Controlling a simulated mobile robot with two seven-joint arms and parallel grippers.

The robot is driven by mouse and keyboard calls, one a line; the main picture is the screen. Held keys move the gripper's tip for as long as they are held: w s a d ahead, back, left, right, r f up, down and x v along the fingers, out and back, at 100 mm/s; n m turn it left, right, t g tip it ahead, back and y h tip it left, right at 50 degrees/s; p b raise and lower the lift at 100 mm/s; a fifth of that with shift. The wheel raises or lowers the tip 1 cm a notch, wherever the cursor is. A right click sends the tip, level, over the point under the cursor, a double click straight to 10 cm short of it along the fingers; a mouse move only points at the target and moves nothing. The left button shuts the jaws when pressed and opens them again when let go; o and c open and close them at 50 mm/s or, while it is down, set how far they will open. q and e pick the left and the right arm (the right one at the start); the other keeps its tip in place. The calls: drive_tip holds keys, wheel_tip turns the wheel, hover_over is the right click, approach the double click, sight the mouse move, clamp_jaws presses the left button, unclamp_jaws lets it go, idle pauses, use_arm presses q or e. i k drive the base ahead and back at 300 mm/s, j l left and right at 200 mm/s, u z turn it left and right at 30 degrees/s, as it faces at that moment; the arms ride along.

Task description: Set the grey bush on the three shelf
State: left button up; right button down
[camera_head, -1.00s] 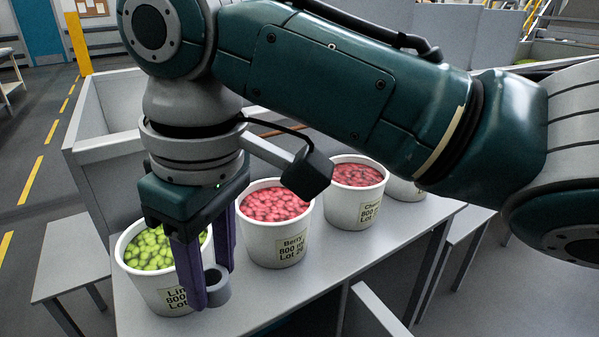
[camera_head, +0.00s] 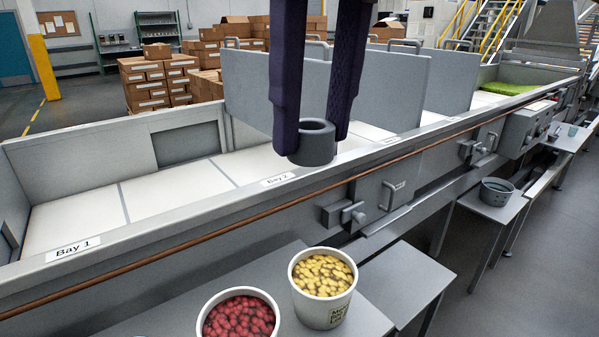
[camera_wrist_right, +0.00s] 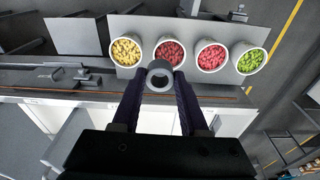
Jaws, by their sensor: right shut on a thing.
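The grey bush (camera_head: 318,152) is a short, thick ring with a hole through it. My right gripper (camera_head: 314,128) points down and is shut on it, with a dark purple finger on either side. In the head view the bush is over the near rim of the long grey trough, close to the "Bay 2" label (camera_head: 278,180). In the right wrist view the bush (camera_wrist_right: 159,76) sits between the fingertips, its hole showing. A "Bay 1" label (camera_head: 73,249) is at the left. I cannot make out a shelf marked three. My left gripper is not in view.
Upright grey panels (camera_head: 262,95) stand in the trough behind the fingers. A tub of yellow candy (camera_head: 333,315) and a tub of red candy (camera_head: 208,318) stand on the bench in front. Pale floor panels (camera_head: 165,188) in the trough are bare. Cartons (camera_head: 155,90) are stacked behind.

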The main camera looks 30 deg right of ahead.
sight(407, 283)
drive_tip(key=i+l, duration=0.1)
drive_tip(key=l, duration=0.45)
drive_tip(key=i+l, duration=0.1)
drive_tip(key=l, duration=0.45)
drive_tip(key=i+l, duration=0.1)
drive_tip(key=l, duration=0.4)
drive_tip(key=i+l, duration=0.15)
drive_tip(key=l, duration=0.4)
drive_tip(key=i+l, duration=0.1)
drive_tip(key=l, duration=0.45)
drive_tip(key=i+l, duration=0.1)
drive_tip(key=l, duration=0.45)
